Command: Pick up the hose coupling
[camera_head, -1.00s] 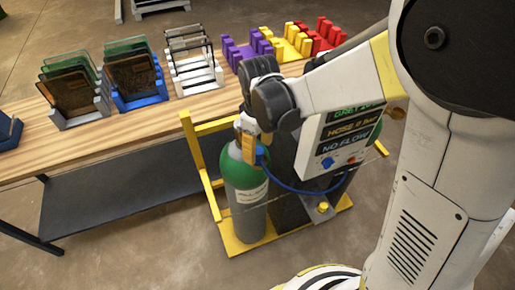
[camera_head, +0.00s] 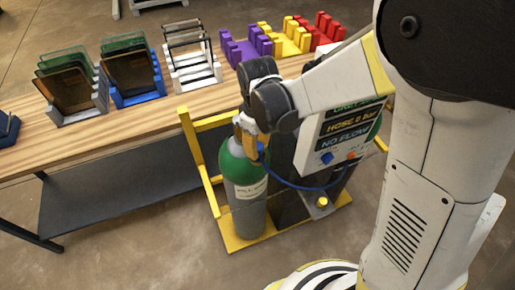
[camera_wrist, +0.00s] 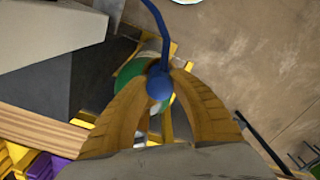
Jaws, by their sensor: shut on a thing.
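The hose coupling is the blue rounded piece (camera_wrist: 159,86) at the end of a blue hose (camera_wrist: 155,22). In the wrist view it sits between the tips of my gripper (camera_wrist: 160,76), whose two tan fingers are shut on it. In the head view my gripper (camera_head: 250,136) is over the top of a green-and-grey gas cylinder (camera_head: 246,190), and a bit of blue shows beside the fingers. The blue hose curves from there to the right, towards a panel box (camera_head: 345,140). Whether the coupling touches the cylinder cannot be told.
The cylinder stands in a yellow-framed cart (camera_head: 205,182) beside a dark block. Behind is a wooden table (camera_head: 175,115) with racks of dark and green plates, a white rack (camera_head: 190,70) and purple, yellow and red holders. Open floor lies at the front left.

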